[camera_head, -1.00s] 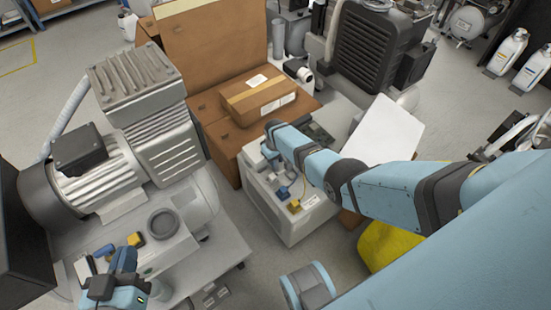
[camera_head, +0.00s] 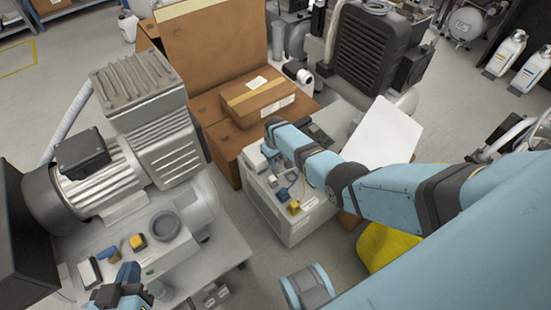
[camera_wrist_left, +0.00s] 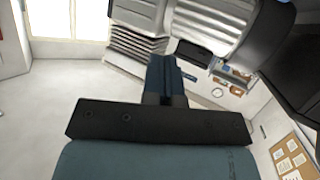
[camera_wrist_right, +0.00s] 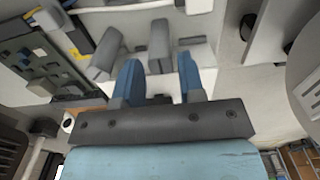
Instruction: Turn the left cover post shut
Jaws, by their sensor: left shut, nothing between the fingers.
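Two grey post-like pieces show in the right wrist view, a left one (camera_wrist_right: 106,52) and a middle one (camera_wrist_right: 160,46). I cannot tell for sure which is the left cover post. My right gripper (camera_wrist_right: 160,78) is open, its blue fingers apart, with the middle grey piece in line with the gap; contact cannot be told. In the head view my right arm reaches over a white box-shaped unit (camera_head: 292,228) and hides part of its top. My left gripper (camera_head: 128,274) is shut and empty at the lower left; its closed fingers show in the left wrist view (camera_wrist_left: 165,78).
A large grey compressor (camera_head: 155,120) stands at left, its base plate carrying a dark ring (camera_head: 164,226), a yellow piece (camera_head: 137,242) and a blue piece (camera_head: 106,253). A cardboard box (camera_head: 258,98) lies behind the white unit. A yellow item (camera_head: 388,250) lies right of it.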

